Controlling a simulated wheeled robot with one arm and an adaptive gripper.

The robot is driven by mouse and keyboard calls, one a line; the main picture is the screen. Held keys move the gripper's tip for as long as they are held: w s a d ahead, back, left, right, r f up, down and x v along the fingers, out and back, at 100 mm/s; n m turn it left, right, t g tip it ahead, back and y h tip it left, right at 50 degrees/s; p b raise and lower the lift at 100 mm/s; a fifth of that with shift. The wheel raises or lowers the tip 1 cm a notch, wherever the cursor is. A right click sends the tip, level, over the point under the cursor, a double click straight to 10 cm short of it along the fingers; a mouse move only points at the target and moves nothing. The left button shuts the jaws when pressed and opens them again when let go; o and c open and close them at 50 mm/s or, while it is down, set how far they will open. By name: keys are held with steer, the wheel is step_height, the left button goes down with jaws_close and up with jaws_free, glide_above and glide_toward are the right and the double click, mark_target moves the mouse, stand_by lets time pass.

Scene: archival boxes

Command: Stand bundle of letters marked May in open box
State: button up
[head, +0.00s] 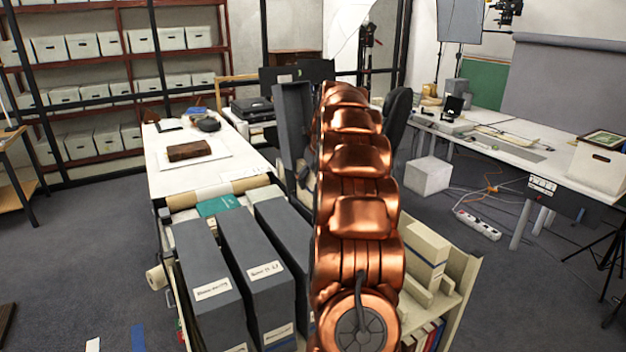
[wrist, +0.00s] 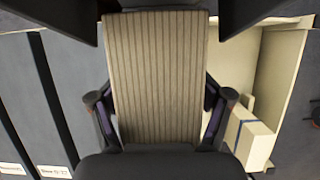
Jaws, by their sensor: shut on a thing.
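My gripper (wrist: 160,103) is shut on a bundle of letters (wrist: 160,65), with one finger at each side of it. The bundle is beige, and its many parallel edges face the wrist camera. No mark reading May shows on it. In the head view my arm hides the gripper and the bundle. A dark grey upright panel (head: 292,122), seemingly part of an open box, stands just left of my arm. Dark panels (wrist: 50,12) flank the bundle's far end in the wrist view. I cannot tell whether the bundle is inside the box.
Closed grey boxes (head: 208,280) with white labels stand in a row left of my arm. A cream box (head: 425,255) with a blue band stands in the pale shelf unit (head: 462,285) at the right. A brown book (head: 189,150) lies on the long white table (head: 160,178) behind.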

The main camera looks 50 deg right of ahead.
steer(key=shift+f+b, duration=0.35)
steer(key=shift+f, duration=1.2)
steer(key=o, duration=1.6)
steer(key=shift+r, duration=0.1)
steer(key=shift+r+p, duration=1.45)
steer(key=shift+r, duration=1.45)
steer(key=shift+a, duration=0.1)
